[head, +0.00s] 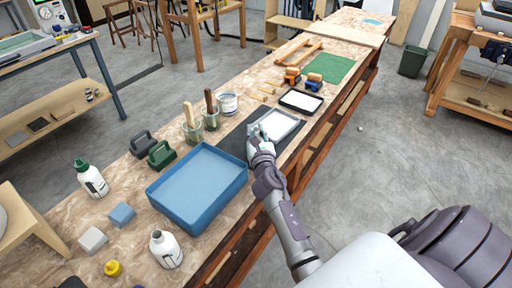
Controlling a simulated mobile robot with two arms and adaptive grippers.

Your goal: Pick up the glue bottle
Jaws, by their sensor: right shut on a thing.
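Two white bottles with dark labels stand on the long workbench. One bottle with a green cap (92,178) is at the left edge. An open-necked bottle (166,250) stands at the near edge, with a yellow cap (113,268) lying to its left. I cannot tell which is the glue bottle. My right gripper (259,133) is far from both, over a dark mat (236,141) at the left edge of a white rectangular piece (279,125). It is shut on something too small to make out. My left gripper is out of view.
A large blue tray (198,186) lies between the right gripper and the bottles. Brush jars (211,121), dark clamp-like tools (161,155), and grey and blue blocks (122,215) are around it. A green mat (337,68) lies farther back.

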